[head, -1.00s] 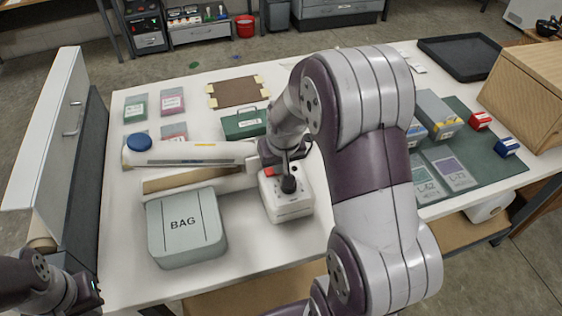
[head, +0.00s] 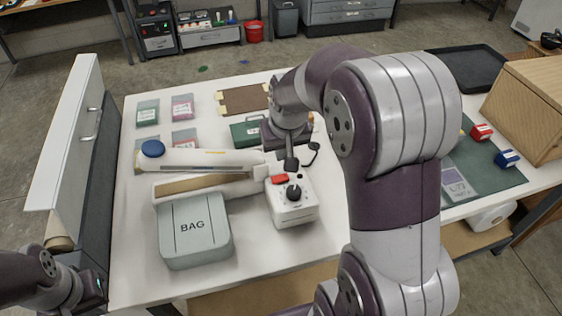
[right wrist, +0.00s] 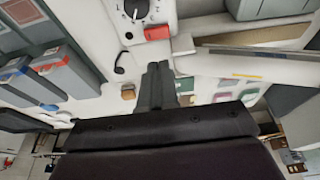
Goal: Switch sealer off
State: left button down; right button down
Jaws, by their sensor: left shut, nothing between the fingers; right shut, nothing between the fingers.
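The sealer lies on the white table, with a long white arm (head: 205,160) ending in a blue knob (head: 153,148). Its white control box (head: 293,211) carries a red switch (head: 279,180) and a black dial (head: 294,192). The right wrist view also shows the red switch (right wrist: 157,33) and the dial (right wrist: 136,8). My right gripper (head: 291,165) is shut and empty, just behind the box and apart from the switch. Its closed fingers (right wrist: 158,72) point toward the box. My left gripper (head: 99,287) is shut at the lower left, far from the sealer.
A grey BAG box (head: 195,245) stands in front of the sealer. A green case (head: 246,132) is behind it. Small packets (head: 183,107) and a brown board (head: 243,98) lie at the back. A white panel with a handle (head: 65,140) stands at the left.

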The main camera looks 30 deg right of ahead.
jog(key=v, duration=0.3)
jog(key=shift+s+r, duration=0.1)
jog(key=shift+r, duration=0.25)
jog(key=s+a+f+n+g, duration=0.1)
jog(key=s+a+f+n, duration=0.1)
jog(key=s+a+f, duration=0.6)
jog(key=s+f, duration=0.2)
jog(key=shift+s+a+n+g+y, duration=0.2)
jog(key=shift+s+n+g+y, duration=0.15)
jog(key=shift+n+g+y, duration=0.05)
jog(key=shift+d, duration=0.1)
